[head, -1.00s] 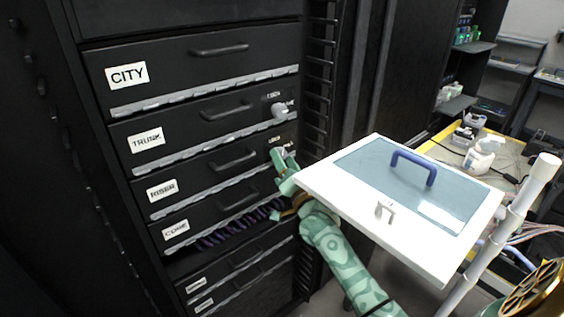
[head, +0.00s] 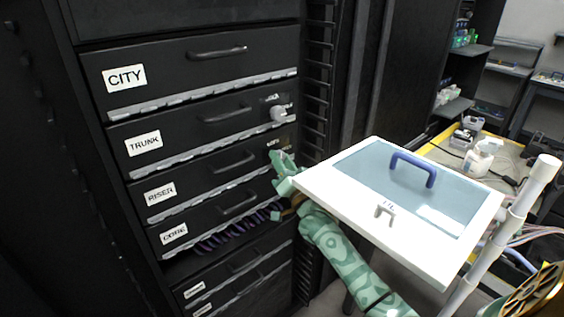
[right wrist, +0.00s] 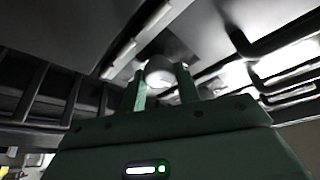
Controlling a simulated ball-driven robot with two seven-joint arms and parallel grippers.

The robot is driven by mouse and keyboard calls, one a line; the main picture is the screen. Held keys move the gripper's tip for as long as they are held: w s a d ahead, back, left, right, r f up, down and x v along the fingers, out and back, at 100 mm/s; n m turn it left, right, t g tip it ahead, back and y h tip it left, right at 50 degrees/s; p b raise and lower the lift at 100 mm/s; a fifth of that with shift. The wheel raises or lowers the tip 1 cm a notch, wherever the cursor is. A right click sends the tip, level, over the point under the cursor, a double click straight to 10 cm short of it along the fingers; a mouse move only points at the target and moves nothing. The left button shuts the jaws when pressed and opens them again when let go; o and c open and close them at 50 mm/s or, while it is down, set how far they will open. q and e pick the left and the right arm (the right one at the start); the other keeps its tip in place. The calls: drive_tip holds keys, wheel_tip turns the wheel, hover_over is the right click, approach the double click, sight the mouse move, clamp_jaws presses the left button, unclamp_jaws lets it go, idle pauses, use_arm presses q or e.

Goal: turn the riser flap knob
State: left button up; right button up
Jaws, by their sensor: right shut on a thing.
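The riser flap (head: 205,180) is a black drawer-like front with a white RISER label (head: 160,192) and a dark bar handle (head: 236,163). It looks closed. My right gripper (head: 282,160) is at the flap's right end, below the trunk flap's pale knob (head: 278,114). In the right wrist view a pale round knob (right wrist: 159,71) sits between the two green fingers (right wrist: 162,88), and they are shut on it. In the head view the gripper hides this knob. My left gripper is not in view.
The city flap (head: 200,70) and trunk flap are above, the core flap (head: 205,217) below. Purple cables (head: 235,232) hang under it.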

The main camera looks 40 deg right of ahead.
drive_tip(key=o, duration=1)
drive_tip(key=p+v, duration=0.3)
drive_tip(key=v, duration=1.3)
drive_tip(key=shift+s, duration=0.15)
